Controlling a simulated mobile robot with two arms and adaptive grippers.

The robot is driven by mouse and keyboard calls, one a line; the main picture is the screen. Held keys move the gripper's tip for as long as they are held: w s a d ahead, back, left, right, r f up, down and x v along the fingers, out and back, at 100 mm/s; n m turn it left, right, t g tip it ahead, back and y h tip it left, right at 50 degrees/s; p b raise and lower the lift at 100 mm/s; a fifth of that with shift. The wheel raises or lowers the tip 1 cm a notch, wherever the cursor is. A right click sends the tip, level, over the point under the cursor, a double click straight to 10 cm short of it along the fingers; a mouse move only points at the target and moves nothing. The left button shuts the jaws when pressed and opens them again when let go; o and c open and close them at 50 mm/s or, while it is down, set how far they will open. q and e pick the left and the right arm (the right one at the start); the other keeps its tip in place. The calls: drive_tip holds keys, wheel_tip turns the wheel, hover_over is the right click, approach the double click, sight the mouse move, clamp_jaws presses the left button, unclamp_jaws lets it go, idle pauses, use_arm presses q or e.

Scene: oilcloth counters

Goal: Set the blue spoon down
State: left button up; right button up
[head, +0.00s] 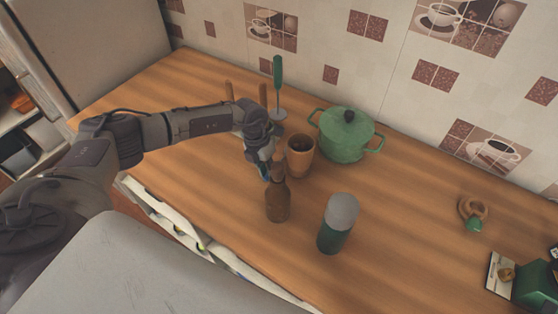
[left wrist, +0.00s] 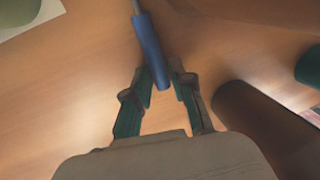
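The blue spoon (left wrist: 150,45) shows in the left wrist view, its blue handle between the two fingertips and its thin shaft running out of the top edge. My left gripper (left wrist: 164,85) is closed in around the end of the handle. In the head view the left gripper (head: 263,163) points down low over the counter, behind the brown bottle (head: 277,203), with a bit of blue at its tips. The spoon's far end is hidden, and I cannot tell whether it touches the counter. My right gripper is in neither view.
A brown cup (head: 300,157) stands close right of the left gripper. A green lidded pot (head: 346,138), a green-handled utensil (head: 278,85) and a grey-topped green tumbler (head: 338,224) stand nearby. The wooden counter (head: 410,220) is clear to the right of the tumbler.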

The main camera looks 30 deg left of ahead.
use_arm(q)
clamp_jaws()
drive_tip(key=shift+r, duration=0.1)
